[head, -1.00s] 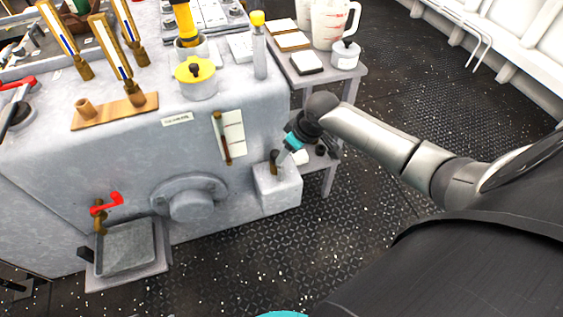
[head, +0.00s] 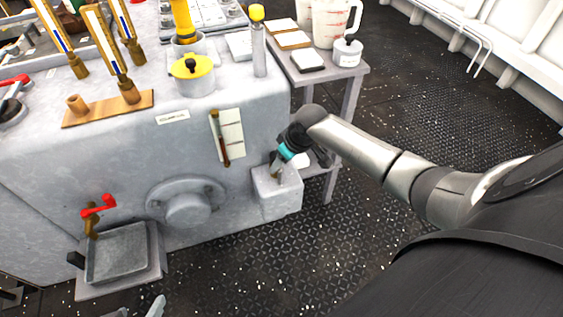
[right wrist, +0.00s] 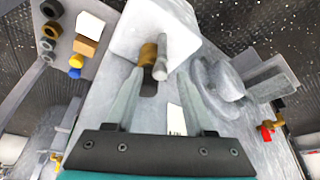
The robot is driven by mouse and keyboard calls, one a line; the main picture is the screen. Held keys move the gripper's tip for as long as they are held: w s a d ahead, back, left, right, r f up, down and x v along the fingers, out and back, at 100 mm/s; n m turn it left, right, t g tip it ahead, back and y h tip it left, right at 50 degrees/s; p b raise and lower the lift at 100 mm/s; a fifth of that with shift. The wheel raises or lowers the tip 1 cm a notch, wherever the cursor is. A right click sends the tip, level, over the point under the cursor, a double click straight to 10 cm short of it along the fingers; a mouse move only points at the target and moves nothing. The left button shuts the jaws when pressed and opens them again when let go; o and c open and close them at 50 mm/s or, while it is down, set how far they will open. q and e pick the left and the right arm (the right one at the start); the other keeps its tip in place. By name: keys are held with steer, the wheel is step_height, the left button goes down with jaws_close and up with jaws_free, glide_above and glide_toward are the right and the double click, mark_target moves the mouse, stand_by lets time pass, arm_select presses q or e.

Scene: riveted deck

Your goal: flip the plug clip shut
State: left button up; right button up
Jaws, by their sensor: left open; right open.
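A grey block (head: 278,196) juts from the tank's front at its right corner. In the right wrist view a brass plug (right wrist: 148,54) stands on the block (right wrist: 125,38) with a grey rod-like clip (right wrist: 161,58) beside it; I cannot tell exactly how the clip sits. My right gripper (right wrist: 158,80) is open, its fingers on either side of the plug and clip with nothing gripped. In the head view my right gripper (head: 277,160) is over the block and partly hides the plug. My left gripper (head: 137,308) shows only its fingertips at the bottom edge, open.
A shallow grey tray (head: 122,254) under a red-handled tap (head: 98,207) and a round flange (head: 187,203) are left of the block. A side table (head: 347,73) with jugs stands behind. The deck floor (head: 350,240) in front is clear.

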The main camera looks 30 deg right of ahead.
jaws_close()
stand_by(0.5)
